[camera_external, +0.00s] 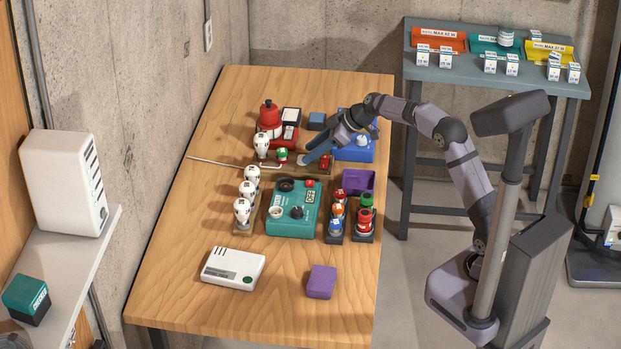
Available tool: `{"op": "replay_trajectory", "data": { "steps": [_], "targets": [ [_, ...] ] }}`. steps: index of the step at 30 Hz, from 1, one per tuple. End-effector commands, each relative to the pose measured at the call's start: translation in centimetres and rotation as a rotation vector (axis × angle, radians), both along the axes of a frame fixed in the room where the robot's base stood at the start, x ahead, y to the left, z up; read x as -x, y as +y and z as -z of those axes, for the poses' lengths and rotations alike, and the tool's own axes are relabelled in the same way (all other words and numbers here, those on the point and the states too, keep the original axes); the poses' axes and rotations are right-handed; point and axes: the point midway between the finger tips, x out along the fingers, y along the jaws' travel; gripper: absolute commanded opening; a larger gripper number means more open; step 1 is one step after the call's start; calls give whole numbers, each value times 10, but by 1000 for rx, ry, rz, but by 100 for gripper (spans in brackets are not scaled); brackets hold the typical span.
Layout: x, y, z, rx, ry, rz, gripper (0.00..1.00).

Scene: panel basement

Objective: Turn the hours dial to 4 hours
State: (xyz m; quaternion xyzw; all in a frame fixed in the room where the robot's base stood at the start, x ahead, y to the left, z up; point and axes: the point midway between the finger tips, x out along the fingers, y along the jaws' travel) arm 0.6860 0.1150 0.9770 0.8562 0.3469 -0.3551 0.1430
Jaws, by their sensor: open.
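A teal control box (290,225) sits on the wooden table. On it are a black knob (297,212), a pale round knob (276,212), a dark round part (287,185) and a small display (310,196). The labels are too small to read, so I cannot tell which part is the hours dial. My gripper (308,157) is open, with its fingers pointing down and left, over or beside a wooden board behind the teal box. It is apart from the teal box, and nothing shows between its fingers.
Light bulbs (242,212) stand in a row left of the box. Small colored parts (365,205) stand on its right. A red device (270,118) and a blue box (354,150) are behind. A white device (233,268) and a purple block (321,281) lie in front, with bare table around them.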

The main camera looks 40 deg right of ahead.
Motion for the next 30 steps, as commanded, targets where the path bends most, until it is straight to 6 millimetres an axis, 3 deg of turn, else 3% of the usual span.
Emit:
{"op": "replay_trajectory", "data": {
  "steps": [9, 17, 23, 30],
  "targets": [
    [-12, 12, 17, 1, 0, -1, 43],
    [-13, 12, 18, 1, -1, 0, 43],
    [-13, 12, 18, 1, -1, 0, 2],
    [-13, 12, 18, 1, -1, 1, 2]
  ]
}}
